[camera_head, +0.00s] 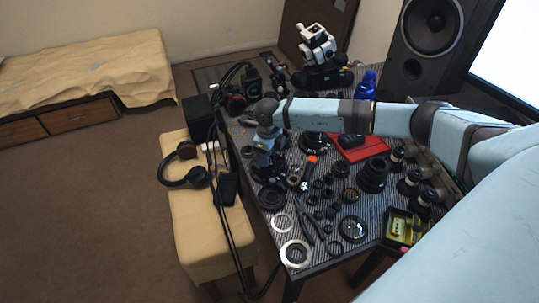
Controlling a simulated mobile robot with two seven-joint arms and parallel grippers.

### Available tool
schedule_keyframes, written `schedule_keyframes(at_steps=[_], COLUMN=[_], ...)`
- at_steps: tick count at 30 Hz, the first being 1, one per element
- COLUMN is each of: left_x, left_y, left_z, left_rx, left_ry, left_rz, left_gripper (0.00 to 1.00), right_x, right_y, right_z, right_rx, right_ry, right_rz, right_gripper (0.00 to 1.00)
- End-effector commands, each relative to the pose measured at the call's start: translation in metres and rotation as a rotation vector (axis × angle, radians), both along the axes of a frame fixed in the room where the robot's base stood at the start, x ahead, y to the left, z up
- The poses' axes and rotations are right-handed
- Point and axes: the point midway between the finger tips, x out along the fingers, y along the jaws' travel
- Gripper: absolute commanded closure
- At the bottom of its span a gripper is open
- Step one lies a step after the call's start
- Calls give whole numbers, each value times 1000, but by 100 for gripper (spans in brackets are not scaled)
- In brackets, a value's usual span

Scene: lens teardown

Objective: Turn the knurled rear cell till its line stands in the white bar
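My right arm reaches in from the right across the table. Its gripper (267,174) points down near the table's left edge, over dark parts. The fingertips are small and dark against them, so I cannot tell whether they are open, shut or touching anything. A black ring-shaped lens part (271,198) lies just in front of the gripper. I cannot pick out the knurled rear cell for sure, and neither its line nor a white bar can be made out. My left gripper is not in view.
The striped table (330,258) is crowded with black rings, lens barrels (373,176), pliers (312,226) and an orange-tipped tool (309,168). A red tray (374,151) lies behind. Headphones (186,180) rest on the bench at left.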

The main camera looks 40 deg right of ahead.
Motion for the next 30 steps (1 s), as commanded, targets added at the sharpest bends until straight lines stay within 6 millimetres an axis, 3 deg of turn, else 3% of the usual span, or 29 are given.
schedule_keyframes(at_steps=[8, 13, 24, 30], left_x=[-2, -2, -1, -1], left_y=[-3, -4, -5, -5], left_z=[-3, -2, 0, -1], left_rx=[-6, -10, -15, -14], left_ry=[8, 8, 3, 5], left_rz=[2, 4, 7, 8], left_gripper=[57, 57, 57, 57], right_x=[0, 1, 1, 1], right_y=[0, 0, 0, 0], right_z=[0, 13, 93, 125], right_rx=[0, 1, 0, 1], right_ry=[0, -2, -4, -2], right_rz=[3, 3, 3, 3], right_gripper=[32, 32, 32, 32])
